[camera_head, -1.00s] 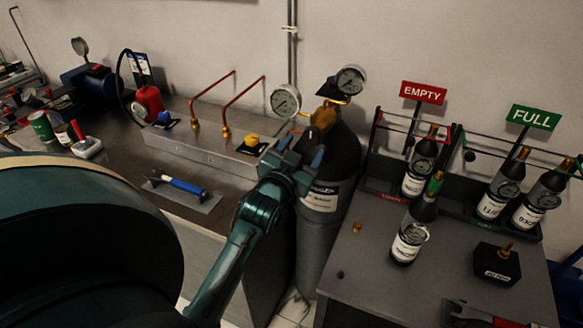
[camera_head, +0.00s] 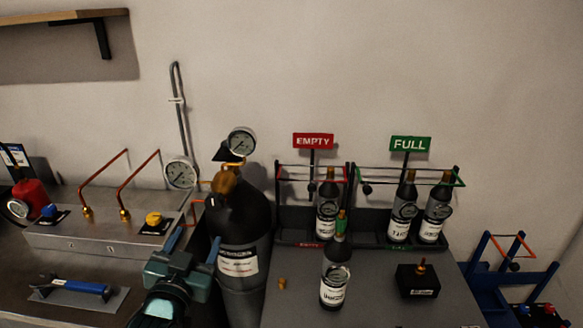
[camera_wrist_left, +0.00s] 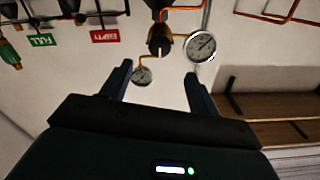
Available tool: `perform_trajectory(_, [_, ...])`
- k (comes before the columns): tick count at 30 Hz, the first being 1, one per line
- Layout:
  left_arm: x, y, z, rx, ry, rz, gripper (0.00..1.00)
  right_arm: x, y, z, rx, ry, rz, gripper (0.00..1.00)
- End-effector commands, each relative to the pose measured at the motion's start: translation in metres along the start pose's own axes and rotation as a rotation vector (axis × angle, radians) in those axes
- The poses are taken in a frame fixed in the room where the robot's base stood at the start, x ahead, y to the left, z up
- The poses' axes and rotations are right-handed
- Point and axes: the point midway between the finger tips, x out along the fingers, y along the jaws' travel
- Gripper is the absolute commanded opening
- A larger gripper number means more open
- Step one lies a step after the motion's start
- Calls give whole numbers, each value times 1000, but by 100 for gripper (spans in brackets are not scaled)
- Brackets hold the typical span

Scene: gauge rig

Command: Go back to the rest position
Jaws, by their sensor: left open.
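My left gripper (camera_head: 195,240) is in the lower left of the head view, in front of the black gas cylinder (camera_head: 240,222). Its two fingers stand apart with nothing between them. In the left wrist view the open fingers (camera_wrist_left: 157,80) point toward the wall, with the cylinder's brass valve (camera_wrist_left: 160,38) and two round gauges (camera_wrist_left: 201,46) beyond them. The valve (camera_head: 226,180) and gauges (camera_head: 241,141) also show above the cylinder in the head view. I cannot see whether the gripper touches the cylinder. My right gripper is in neither view.
A dark table (camera_head: 385,300) at right bears a loose bottle (camera_head: 335,275), a black block (camera_head: 417,280) and racks with bottles under EMPTY (camera_head: 313,141) and FULL (camera_head: 410,143) signs. A metal manifold (camera_head: 105,238) with copper pipes and a blue-handled tool (camera_head: 85,286) lie left.

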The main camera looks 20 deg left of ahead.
Motion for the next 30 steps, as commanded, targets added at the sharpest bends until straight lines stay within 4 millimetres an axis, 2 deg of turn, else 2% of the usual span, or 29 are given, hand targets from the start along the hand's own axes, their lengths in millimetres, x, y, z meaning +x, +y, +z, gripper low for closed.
perform_trajectory(4, [-4,14,14,-5,-32,38,60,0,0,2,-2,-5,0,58])
perform_trajectory(8, [-23,57,60,-25,-143,162,60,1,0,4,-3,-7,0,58])
perform_trajectory(12, [-70,115,124,-55,-313,328,60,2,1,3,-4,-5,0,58])
perform_trajectory(15, [-109,147,161,-76,-423,425,60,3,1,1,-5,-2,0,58])
perform_trajectory(18, [-143,169,186,-92,-508,495,60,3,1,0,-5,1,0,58])
perform_trajectory(21, [-166,181,201,-101,-560,536,60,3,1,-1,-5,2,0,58])
perform_trajectory(24, [-176,186,207,-106,-583,553,60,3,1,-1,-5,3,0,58])
perform_trajectory(30, [-177,186,207,-107,-586,554,59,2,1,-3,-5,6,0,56])
